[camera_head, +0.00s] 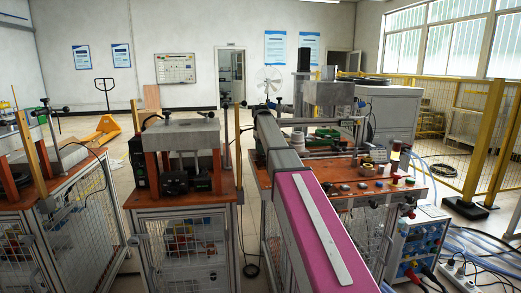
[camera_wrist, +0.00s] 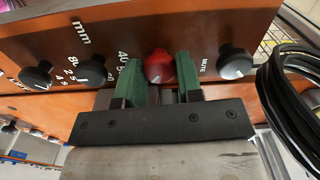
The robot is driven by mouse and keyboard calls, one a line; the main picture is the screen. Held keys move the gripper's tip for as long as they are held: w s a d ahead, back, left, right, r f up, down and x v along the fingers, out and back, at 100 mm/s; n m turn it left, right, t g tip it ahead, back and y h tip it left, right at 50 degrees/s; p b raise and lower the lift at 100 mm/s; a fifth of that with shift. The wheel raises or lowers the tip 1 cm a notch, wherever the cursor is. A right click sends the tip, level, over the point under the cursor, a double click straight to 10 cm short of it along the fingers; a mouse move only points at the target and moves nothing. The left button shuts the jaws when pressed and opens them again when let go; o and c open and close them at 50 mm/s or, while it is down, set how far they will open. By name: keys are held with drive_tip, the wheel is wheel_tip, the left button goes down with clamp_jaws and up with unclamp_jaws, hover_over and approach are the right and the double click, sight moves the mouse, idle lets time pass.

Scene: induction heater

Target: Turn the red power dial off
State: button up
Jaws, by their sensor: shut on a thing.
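The red power dial (camera_wrist: 158,66) sits on the orange-brown front panel (camera_wrist: 205,22) in the wrist view. A pale pointer mark shows on its lower part. My gripper (camera_wrist: 159,76) has one green finger on each side of the dial and is shut on it. The dial's lower part and stem are partly hidden by the gripper. In the head view my gripper is not clearly visible.
Black knobs flank the dial, including the MUTE knob (camera_wrist: 236,62) at right and a knob (camera_wrist: 92,70) at left. Black cables (camera_wrist: 290,100) hang at the right. In the head view, a yellow fence (camera_head: 485,140) stands right of the workbench.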

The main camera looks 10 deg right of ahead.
drive_tip(key=n, duration=0.5)
drive_tip(key=shift+n, duration=2.2)
drive_tip(key=o, duration=0.9)
drive_tip(key=shift+r, duration=0.1)
wheel_tip(320, 180, up, 11)
drive_tip(key=shift+f, duration=0.15)
